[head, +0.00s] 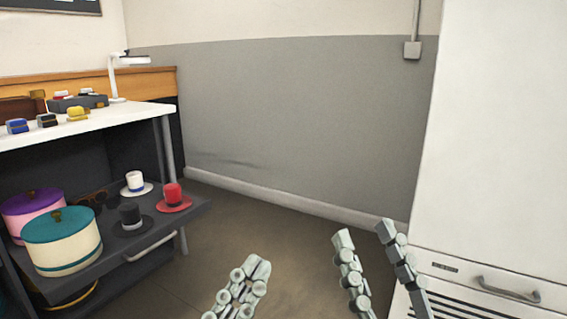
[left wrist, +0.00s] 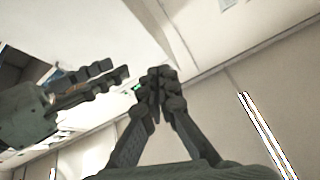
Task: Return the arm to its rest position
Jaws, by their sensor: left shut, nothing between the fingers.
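My left gripper (head: 257,266) is low in the middle of the head view, over the bare floor. Its fingers meet at the tips with nothing between them, as the left wrist view also shows at the left fingertips (left wrist: 158,82). My right gripper (head: 364,236) is to the right of it in the head view, in front of the wall and the white cabinet's edge. Its two fingers stand apart and hold nothing. The right gripper also shows in the left wrist view (left wrist: 118,78), at the left. Both grippers are clear of the shelf.
At the left, a pulled-out dark shelf (head: 148,236) carries two round hat boxes and small hats, including a red hat (head: 173,196). Above it is a white tabletop (head: 100,122) with small items and a lamp. A white cabinet (head: 500,130) stands close at the right.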

